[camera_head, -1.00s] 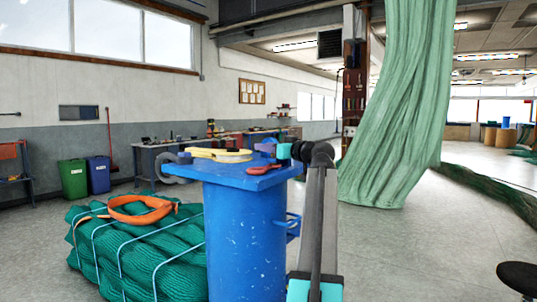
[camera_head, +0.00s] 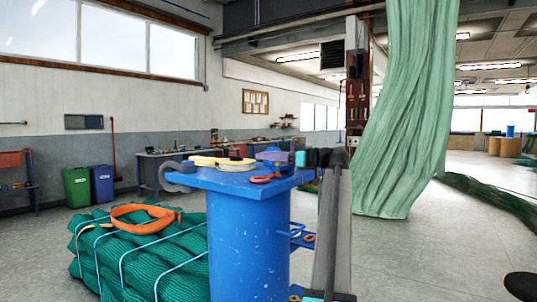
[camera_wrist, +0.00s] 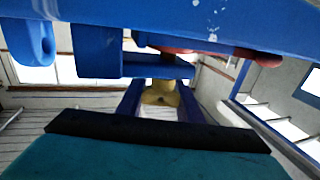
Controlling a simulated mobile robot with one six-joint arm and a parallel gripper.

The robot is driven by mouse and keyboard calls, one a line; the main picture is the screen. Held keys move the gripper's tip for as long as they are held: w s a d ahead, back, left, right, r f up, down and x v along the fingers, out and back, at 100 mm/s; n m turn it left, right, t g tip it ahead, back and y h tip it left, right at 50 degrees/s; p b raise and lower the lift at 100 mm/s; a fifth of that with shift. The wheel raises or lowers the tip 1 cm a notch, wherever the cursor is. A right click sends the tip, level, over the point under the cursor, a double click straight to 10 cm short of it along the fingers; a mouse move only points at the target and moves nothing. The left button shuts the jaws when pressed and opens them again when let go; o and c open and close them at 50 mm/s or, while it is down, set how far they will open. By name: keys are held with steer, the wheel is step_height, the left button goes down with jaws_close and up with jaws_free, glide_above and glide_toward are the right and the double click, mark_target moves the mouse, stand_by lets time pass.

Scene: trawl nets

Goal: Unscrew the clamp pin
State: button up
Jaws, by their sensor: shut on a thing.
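My gripper (camera_head: 277,155) is at the right side of the blue stand's top (camera_head: 215,178). Its teal body, dark wrist and grey arm links show beside it. In the wrist view its two dark blue-purple fingers (camera_wrist: 160,98) sit on either side of a brass clamp pin head (camera_wrist: 160,92) and are shut on it. The pin meets a blue clamp block (camera_wrist: 155,68) near the edge of the stand's top. The pin's thread is mostly hidden. In the head view the pin cannot be made out behind the gripper.
A red-handled tool (camera_head: 266,178) lies on the stand's top near my gripper, with a yellow strap (camera_head: 222,161) further left. Green net bundles (camera_head: 140,255) with an orange strap (camera_head: 145,218) lie left of the stand. A green net (camera_head: 410,130) hangs behind. Open floor lies to the right.

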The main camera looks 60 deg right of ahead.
steer(key=shift+s+a+r+n+g+y+p, duration=0.1)
steer(key=shift+a+n+g+y+p, duration=0.15)
steer(key=shift+n+y+p, duration=0.75)
steer(key=shift+a+g+y+p, duration=0.1)
steer(key=shift+g+y+p, duration=0.4)
steer(key=shift+p, duration=1.1)
steer(key=shift+s+a+f+n+g+y+p, duration=0.15)
steer(key=shift+n+y+p, duration=0.2)
steer(key=shift+p, duration=0.3)
steer(key=shift+a+f+n+g+y+p, duration=0.15)
steer(key=shift+n+y+p, duration=0.1)
steer(key=shift+y+p, duration=0.3)
steer(key=o, duration=1.1)
steer(key=shift+d, duration=0.1)
steer(key=shift+r, duration=0.1)
steer(key=shift+s+d, duration=0.1)
steer(key=shift+d, duration=0.05)
steer(key=shift+r+p+v, duration=0.1)
steer(key=shift+p+v, duration=0.6)
steer(key=shift+v, duration=0.3)
steer(key=shift+r+p+v, duration=0.15)
steer(key=shift+p+v, duration=0.55)
steer(key=shift+v, duration=0.25)
steer(key=shift+f+p+v, duration=0.15)
steer(key=shift+p+v, duration=2.15)
steer(key=shift+v, duration=0.05)
steer(key=shift+f+p+v, duration=0.15)
steer(key=shift+p+v, duration=2.1)
steer(key=shift+v, duration=0.15)
steer(key=shift+s, duration=0.1)
